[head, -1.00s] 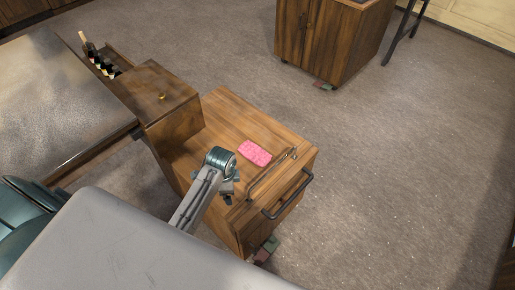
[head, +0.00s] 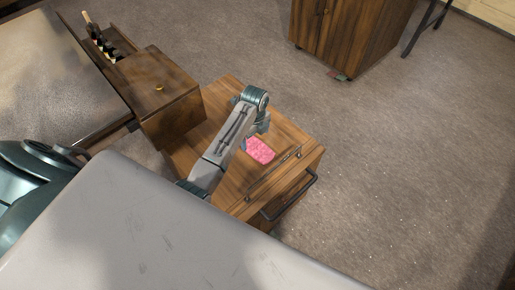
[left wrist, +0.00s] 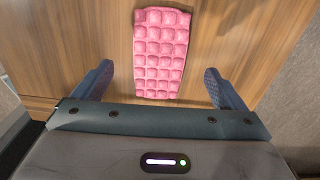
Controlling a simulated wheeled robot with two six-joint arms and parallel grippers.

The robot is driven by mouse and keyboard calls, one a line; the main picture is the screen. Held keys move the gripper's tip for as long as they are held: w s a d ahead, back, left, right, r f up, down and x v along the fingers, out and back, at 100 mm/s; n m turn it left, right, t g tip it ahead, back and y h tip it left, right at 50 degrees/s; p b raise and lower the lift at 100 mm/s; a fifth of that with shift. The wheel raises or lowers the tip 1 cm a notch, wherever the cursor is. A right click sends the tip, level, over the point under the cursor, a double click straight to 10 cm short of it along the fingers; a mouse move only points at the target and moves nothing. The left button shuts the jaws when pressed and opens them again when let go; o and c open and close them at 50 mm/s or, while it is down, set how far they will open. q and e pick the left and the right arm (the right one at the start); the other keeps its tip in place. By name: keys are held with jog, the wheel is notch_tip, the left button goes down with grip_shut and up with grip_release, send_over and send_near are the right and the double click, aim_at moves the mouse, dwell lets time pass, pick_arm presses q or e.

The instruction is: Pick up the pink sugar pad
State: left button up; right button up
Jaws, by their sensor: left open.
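The pink sugar pad (head: 260,150) is a flat slab with a raised grid of squares. It lies on the wooden top of a small cabinet (head: 232,182). My left gripper (head: 250,125) is over the cabinet top, beside the pad in the head view. In the left wrist view the pad (left wrist: 160,55) lies between and ahead of the two open blue fingers (left wrist: 160,85), with a gap on each side. The fingers hold nothing. I cannot tell the height of the fingers above the wood. My right gripper is not in view.
A metal rail (head: 272,172) runs along the cabinet top near the pad, and a dark handle (head: 290,197) sticks out from its front. A darker wooden box (head: 165,100) adjoins at the left, with a bottle drawer (head: 108,45) behind. Open floor lies to the right.

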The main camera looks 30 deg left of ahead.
aim_at(255, 146)
pick_arm(q)
jog(key=shift+f, duration=0.4)
notch_tip(255, 146, down, 4)
jog(key=shift+r+p, duration=0.2)
jog(key=shift+p, duration=0.15)
jog(key=shift+f, duration=0.3)
jog(key=c, duration=1.2)
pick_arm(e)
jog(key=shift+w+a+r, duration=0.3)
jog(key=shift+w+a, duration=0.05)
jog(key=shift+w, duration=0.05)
